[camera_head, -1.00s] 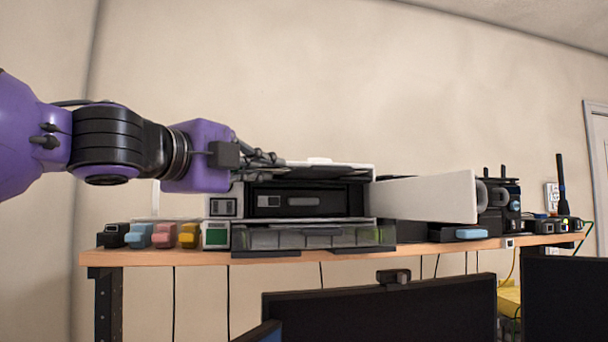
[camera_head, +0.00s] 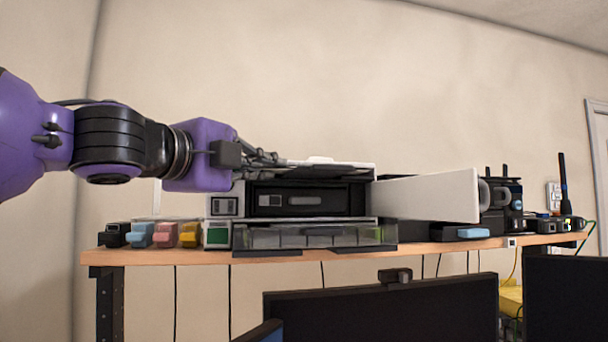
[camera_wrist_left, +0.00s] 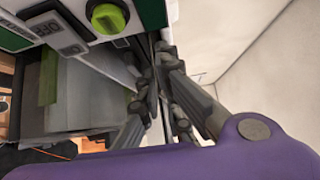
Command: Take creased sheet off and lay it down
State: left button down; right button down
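My left gripper (camera_head: 278,160) reaches in from the left, at the top of a white and black printer (camera_head: 222,191) on a shelf. In the left wrist view, its dark fingers (camera_wrist_left: 160,55) converge beside the printer's side, near a green round knob (camera_wrist_left: 108,17). Whether they are fully shut or pinch something thin cannot be told. I cannot make out a creased sheet with certainty; the printer's top and my wrist hide much of the area. A small white piece (camera_head: 320,160) shows on the printer's top. My right gripper is not in view.
The printer's white side door (camera_head: 425,196) stands open to the right. Several coloured cartridges (camera_head: 165,235) line the left of the wooden shelf (camera_head: 150,257). A black device (camera_head: 502,200) stands at the right. Dark monitors (camera_head: 380,312) stand below in front.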

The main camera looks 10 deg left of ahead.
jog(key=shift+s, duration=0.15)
